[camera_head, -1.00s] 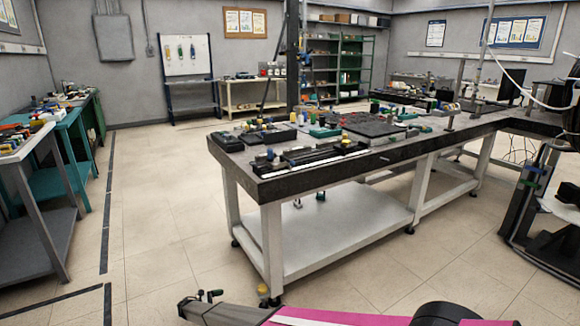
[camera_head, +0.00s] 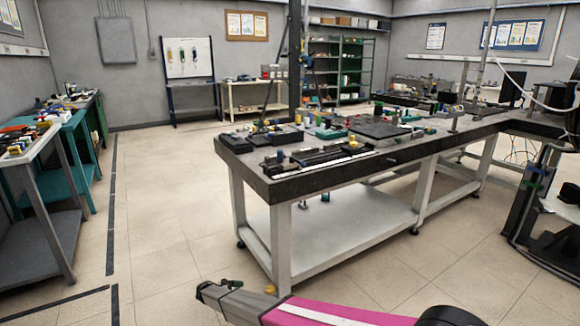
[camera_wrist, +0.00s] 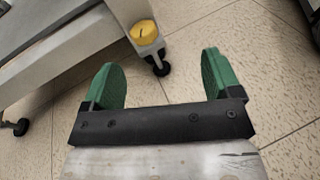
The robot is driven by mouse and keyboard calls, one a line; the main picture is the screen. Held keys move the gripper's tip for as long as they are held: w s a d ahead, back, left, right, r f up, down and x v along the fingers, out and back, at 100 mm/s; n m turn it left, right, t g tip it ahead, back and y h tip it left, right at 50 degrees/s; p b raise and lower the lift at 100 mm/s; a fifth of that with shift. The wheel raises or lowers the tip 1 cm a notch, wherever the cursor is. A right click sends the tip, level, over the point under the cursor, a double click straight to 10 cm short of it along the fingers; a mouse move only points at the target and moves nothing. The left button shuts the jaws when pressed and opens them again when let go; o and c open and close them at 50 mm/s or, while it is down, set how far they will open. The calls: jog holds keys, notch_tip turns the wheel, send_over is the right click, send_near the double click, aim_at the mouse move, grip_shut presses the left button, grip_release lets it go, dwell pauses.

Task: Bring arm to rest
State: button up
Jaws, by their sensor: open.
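My arm, pink with a white stripe (camera_head: 315,311), lies low across the bottom of the head view, pointing left. My gripper (camera_head: 229,284) is at its left end, low in front of the workbench. In the wrist view my gripper (camera_wrist: 160,82) shows two green fingers spread wide apart. I cannot tell whether that touches the leg.
The workbench (camera_head: 262,185) stands ahead with trays, tools and small parts on top and a white lower shelf (camera_head: 330,235). Side tables (camera_head: 45,215) line the left. Open tiled floor (camera_head: 165,215) lies between them. A dark equipment stand (camera_head: 530,200) is at the right.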

jog(key=s+d+r+m+g+y, duration=0.25)
jog(key=d+r, duration=0.35)
jog(key=d, duration=0.3)
jog(key=s+d+r+m+g+y, duration=0.1)
jog(key=s+d+r+m+y, duration=0.15)
jog(key=d+r, duration=0.5)
jog(key=s+d+r+m+g+y, duration=0.2)
jog(key=d+r+m, duration=0.25)
jog(key=d, duration=0.65)
jog(key=s+d+r+m+t+y, duration=0.2)
jog(key=s+d+r+m+y, duration=0.6)
jog(key=s+d+r, duration=0.7)
notch_tip(320, 180, up, 3)
jog(key=shift+s+d+f+m, duration=0.1)
jog(key=shift+s+d+m, duration=0.3)
jog(key=shift+d+m, duration=0.45)
jog(key=shift+a, duration=0.1)
